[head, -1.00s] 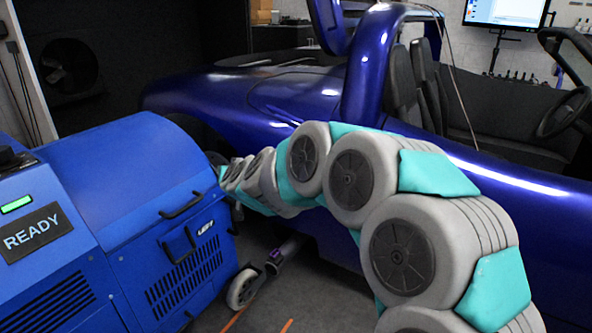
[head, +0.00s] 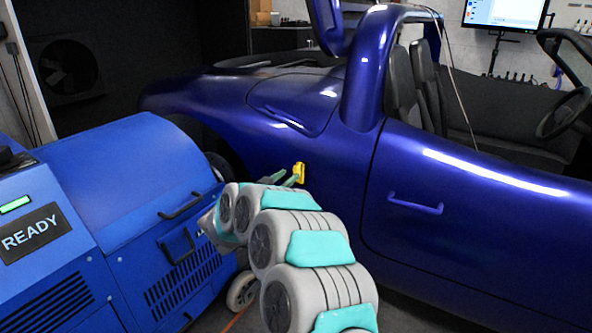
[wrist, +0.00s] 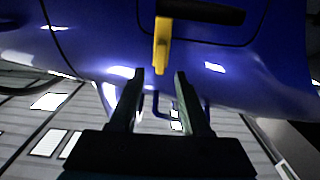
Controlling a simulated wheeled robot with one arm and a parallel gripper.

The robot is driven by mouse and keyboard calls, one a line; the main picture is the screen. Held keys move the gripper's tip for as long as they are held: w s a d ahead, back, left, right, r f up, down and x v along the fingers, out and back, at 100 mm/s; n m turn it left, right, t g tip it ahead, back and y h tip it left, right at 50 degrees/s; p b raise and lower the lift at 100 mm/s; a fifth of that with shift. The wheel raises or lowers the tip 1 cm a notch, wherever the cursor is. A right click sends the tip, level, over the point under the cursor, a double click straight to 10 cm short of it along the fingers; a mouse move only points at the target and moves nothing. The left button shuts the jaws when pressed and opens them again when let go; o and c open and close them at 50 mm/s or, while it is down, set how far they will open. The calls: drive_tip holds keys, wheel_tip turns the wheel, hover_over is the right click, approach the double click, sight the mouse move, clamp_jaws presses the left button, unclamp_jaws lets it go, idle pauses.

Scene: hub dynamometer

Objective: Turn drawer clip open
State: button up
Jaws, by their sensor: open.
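A small yellow clip-like piece (head: 299,172) shows against the side of the blue car in the head view, and I take it for the clip. In the wrist view the yellow clip (wrist: 161,45) hangs as a narrow upright tab just beyond my fingertips. My gripper (wrist: 159,76) is open, with its two dark fingers apart and nothing between them. The clip lies in line with the gap, and no contact shows. In the head view my gripper (head: 288,181) is small and partly hidden by my arm. I cannot make out a drawer.
The blue car (head: 330,150) fills the middle and right, with a door handle (head: 415,204) on its side. A blue machine (head: 120,190) marked READY stands at left, with protruding handles (head: 181,205). A caster wheel (head: 243,290) stands on the floor near my arm.

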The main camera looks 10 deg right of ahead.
sight(295, 170)
drive_tip(key=x, duration=0.5)
drive_tip(key=shift+w+d, duration=0.25)
drive_tip(key=shift+w, duration=0.05)
clamp_jaws()
